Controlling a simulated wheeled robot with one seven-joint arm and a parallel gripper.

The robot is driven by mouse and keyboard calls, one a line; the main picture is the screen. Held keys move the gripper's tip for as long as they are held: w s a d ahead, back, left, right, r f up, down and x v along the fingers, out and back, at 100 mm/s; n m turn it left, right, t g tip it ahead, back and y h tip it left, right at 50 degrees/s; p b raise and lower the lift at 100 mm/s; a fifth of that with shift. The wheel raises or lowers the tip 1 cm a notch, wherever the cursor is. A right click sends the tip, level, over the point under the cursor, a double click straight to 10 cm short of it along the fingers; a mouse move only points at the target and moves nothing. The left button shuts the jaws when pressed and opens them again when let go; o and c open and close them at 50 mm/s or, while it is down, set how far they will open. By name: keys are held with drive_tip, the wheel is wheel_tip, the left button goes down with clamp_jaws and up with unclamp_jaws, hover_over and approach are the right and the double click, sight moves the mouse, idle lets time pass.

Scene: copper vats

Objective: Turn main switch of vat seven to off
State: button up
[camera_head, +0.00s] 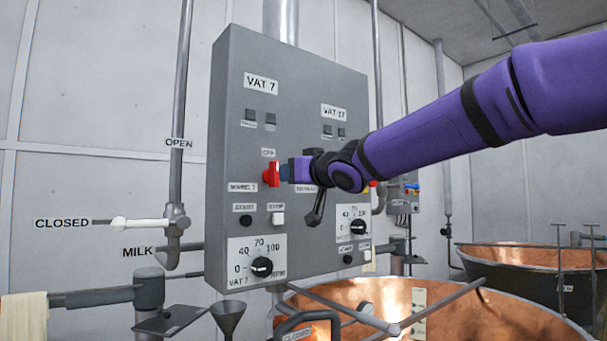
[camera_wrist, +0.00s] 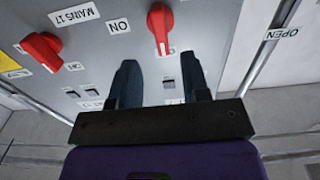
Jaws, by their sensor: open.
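The red main switch of vat seven (camera_head: 271,174) is on the grey control panel (camera_head: 225,120), under the VAT 7 label (camera_head: 261,84). A small OFF label (camera_head: 268,153) sits just above it. My gripper (camera_head: 286,172) is at the switch, with my arm reaching in from the right. In the wrist view, the panel appears upside down and the same switch (camera_wrist: 160,28) lies just beyond my two open, dark blue fingers (camera_wrist: 159,72), roughly in line with the gap. An ON label (camera_wrist: 119,26) is beside it. I cannot tell if the fingers touch the switch.
Another red switch (camera_wrist: 42,50), by the MAINS 17 label (camera_wrist: 74,15), sits nearby on the panel. Below the vat seven switch are buttons and a temperature dial (camera_head: 262,267). A pipe with a white valve lever (camera_head: 135,224) is left. Copper vats (camera_head: 480,310) stand below right.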

drive_tip(key=shift+v, duration=1.5)
drive_tip(key=s+d+f+m+g+h, duration=0.2)
drive_tip(key=s+d+f+m+h, duration=0.1)
drive_tip(key=s+d+f+h, duration=0.5)
drive_tip(key=s+d+f+m+g+h, duration=0.2)
drive_tip(key=s+d+f+m+h, duration=0.3)
drive_tip(key=s+d, duration=0.6)
drive_tip(key=s+d+f+g+y, duration=0.1)
drive_tip(key=s+d+f+g, duration=0.2)
drive_tip(key=s+f, duration=0.4)
drive_tip(key=s+d+f+n+g+y, duration=0.1)
drive_tip(key=s+d+f+g+y, duration=0.1)
drive_tip(key=s+d+f, duration=0.2)
drive_tip(key=s+f, duration=0.3)
drive_tip(key=s, duration=0.2)
drive_tip(key=shift+s+d+g, duration=0.15)
drive_tip(key=shift+s+g, duration=0.25)
